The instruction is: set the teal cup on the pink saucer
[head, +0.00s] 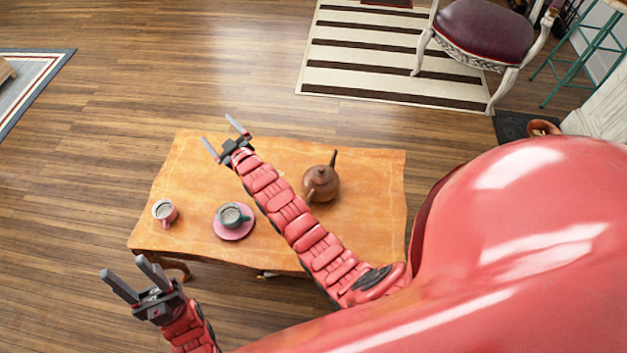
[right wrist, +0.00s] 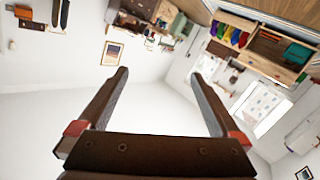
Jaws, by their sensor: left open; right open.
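The teal cup (head: 230,214) stands upright on the pink saucer (head: 233,235) on the wooden table, in the head view. My right gripper (head: 224,133) is open and empty above the table's far left corner, apart from the cup and saucer. It also shows open in the right wrist view (right wrist: 160,88), with nothing between its fingers. My left gripper (head: 129,275) is open and empty near the table's front left corner, apart from the cup. Neither the cup nor the saucer shows in the right wrist view.
The wooden table (head: 375,187) also holds a pink cup (head: 164,210) at its left and a brown teapot (head: 321,184) right of my right arm. A chair (head: 484,32) stands on a striped rug (head: 375,55) at the back. Floor is clear left of the table.

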